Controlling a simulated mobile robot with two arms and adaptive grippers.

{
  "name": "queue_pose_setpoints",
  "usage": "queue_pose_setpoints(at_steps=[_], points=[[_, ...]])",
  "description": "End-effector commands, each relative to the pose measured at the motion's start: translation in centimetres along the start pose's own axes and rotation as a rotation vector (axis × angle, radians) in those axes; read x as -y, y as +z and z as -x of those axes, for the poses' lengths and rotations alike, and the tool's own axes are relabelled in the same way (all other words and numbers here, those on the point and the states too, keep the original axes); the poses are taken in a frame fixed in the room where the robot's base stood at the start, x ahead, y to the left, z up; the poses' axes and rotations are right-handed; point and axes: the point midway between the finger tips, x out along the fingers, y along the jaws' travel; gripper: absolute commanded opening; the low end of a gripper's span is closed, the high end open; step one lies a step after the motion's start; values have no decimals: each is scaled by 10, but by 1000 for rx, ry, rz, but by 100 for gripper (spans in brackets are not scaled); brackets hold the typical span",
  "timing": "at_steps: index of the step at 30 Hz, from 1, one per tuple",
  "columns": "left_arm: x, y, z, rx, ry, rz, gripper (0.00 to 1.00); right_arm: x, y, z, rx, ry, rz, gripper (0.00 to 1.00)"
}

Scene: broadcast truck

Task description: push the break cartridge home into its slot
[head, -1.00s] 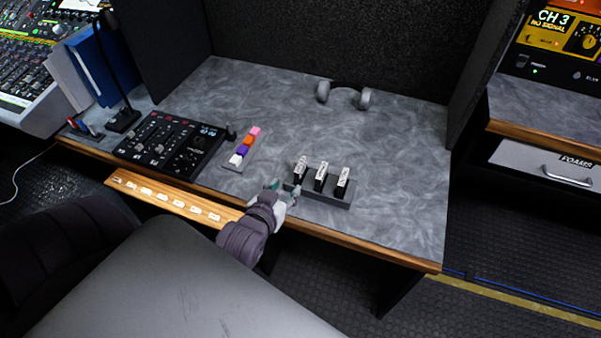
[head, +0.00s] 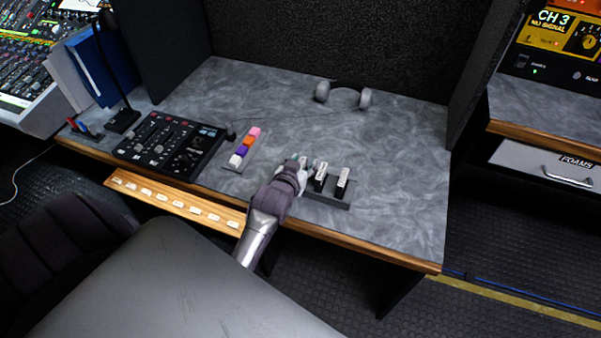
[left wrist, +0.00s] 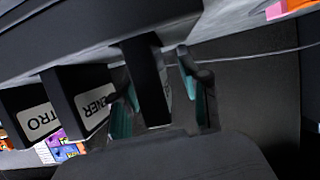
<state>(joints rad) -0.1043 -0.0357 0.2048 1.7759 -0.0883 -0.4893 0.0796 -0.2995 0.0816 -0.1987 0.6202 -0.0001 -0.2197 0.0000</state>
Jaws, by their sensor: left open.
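Three dark cartridges with white labels stand in a row in a grey holder (head: 328,203) near the desk's front edge. My left gripper (head: 303,164) is at the leftmost cartridge (head: 302,159) and hides most of it in the head view. In the left wrist view, the open fingers (left wrist: 163,95) lie on either side of that cartridge's black body (left wrist: 150,80); I cannot tell whether they touch it. Its label is unreadable. The middle cartridge (head: 320,179) shows "ENER" in the wrist view, and the right cartridge (head: 342,182) shows "TRO". My right gripper is not visible.
A rack of coloured blocks (head: 245,147) and a black mixer (head: 170,142) stand left of the holder. Headphones (head: 343,96) lie at the back. The desk (head: 400,170) is clear to the right and behind the holder.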

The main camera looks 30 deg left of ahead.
Motion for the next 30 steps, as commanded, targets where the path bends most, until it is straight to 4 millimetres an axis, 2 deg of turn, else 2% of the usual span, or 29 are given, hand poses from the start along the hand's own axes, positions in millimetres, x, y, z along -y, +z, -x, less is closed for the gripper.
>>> queue_pose_setpoints(at_steps=[8, 17, 30], points=[[0, 0, -5, 0, 0, 0, 46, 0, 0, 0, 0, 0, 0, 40], [0, 0, -5, 0, 0, 1, 0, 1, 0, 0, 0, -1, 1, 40], [0, -3, -4, 0, 1, 1, 0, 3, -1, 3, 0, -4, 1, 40]])
